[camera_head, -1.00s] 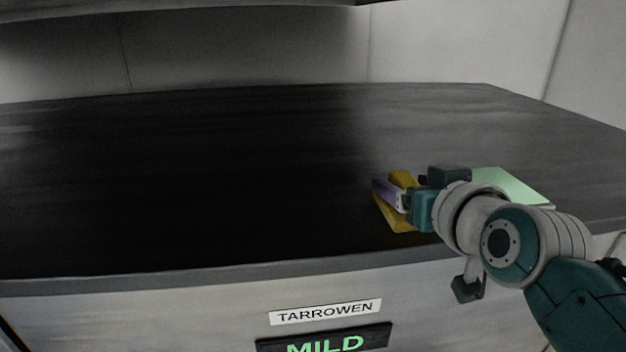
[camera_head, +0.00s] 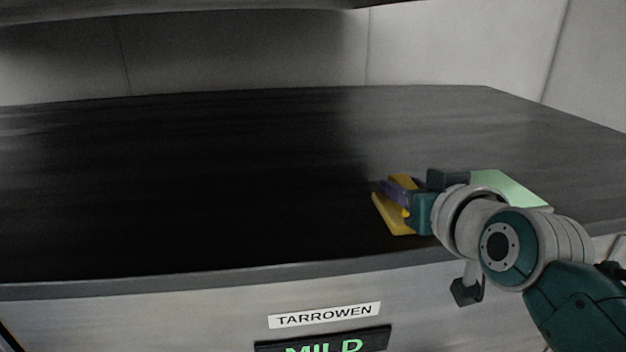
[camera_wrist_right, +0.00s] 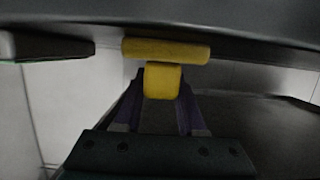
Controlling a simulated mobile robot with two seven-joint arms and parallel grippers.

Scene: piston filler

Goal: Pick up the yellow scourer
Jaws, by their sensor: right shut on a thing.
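The yellow scourer (camera_head: 390,215) is at the right part of the dark counter, partly hidden by my right gripper (camera_head: 397,193). In the right wrist view the scourer (camera_wrist_right: 165,50) shows as a wide flat yellow slab with a narrower yellow block on it. The purple fingers of my right gripper (camera_wrist_right: 160,103) are shut on that narrower block, one on each side. The slab lies close along the dark counter surface; I cannot tell whether it touches. My left gripper is not in view.
A pale green flat thing (camera_head: 512,188) lies on the counter (camera_head: 200,190) behind my right wrist. The counter's left and middle are clear. Its front edge runs above a panel with a TARROWEN label (camera_head: 324,315) and a MILD sign (camera_head: 322,342). Pale walls stand behind.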

